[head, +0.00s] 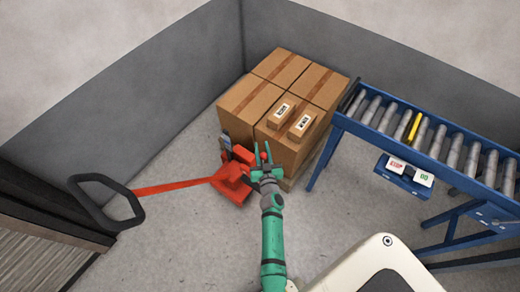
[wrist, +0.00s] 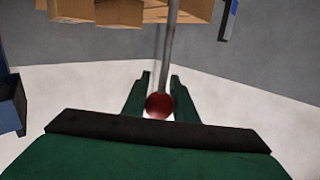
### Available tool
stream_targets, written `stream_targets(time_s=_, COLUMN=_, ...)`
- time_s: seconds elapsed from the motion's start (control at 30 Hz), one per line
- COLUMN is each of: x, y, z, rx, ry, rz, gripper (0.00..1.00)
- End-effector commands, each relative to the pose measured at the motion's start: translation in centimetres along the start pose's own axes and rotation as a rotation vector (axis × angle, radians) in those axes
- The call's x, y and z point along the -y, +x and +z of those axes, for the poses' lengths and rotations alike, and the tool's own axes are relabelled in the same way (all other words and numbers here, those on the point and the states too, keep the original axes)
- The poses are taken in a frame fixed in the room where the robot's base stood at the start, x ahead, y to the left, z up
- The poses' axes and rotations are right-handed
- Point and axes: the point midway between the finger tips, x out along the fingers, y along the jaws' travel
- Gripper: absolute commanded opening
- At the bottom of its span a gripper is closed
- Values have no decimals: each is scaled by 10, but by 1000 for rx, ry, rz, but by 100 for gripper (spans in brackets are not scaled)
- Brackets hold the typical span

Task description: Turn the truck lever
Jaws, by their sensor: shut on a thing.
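The red pallet truck (head: 234,178) stands on the floor in front of a loaded pallet, its red handle bar running left to a black loop grip (head: 107,202). The truck lever is a thin grey rod with a red ball knob (wrist: 158,105), seen in the wrist view between my fingers. My gripper (head: 262,155) is at the right side of the truck's red body; in the wrist view its green fingers (wrist: 158,92) are on either side of the knob and shut on it. In the head view the lever is mostly hidden by my gripper.
Cardboard boxes (head: 253,98) are stacked on the pallet just behind the truck, with two small labelled boxes on top. A blue roller conveyor (head: 345,125) stands at the right with a button panel (head: 404,172). Grey walls enclose the back. Floor is clear at the front left.

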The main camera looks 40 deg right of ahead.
Motion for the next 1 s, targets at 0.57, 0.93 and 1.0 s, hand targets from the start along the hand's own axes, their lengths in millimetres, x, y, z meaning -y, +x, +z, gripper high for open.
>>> stream_targets(time_s=0.57, x=1, y=-2, z=6, rx=9, ry=-1, rz=-2, gripper=44)
stream_targets(time_s=0.93, x=0, y=-43, z=6, rx=11, ry=-1, rz=-2, gripper=44)
stream_targets(time_s=1.0, x=1, y=-56, z=6, rx=11, ry=0, rz=-2, gripper=44)
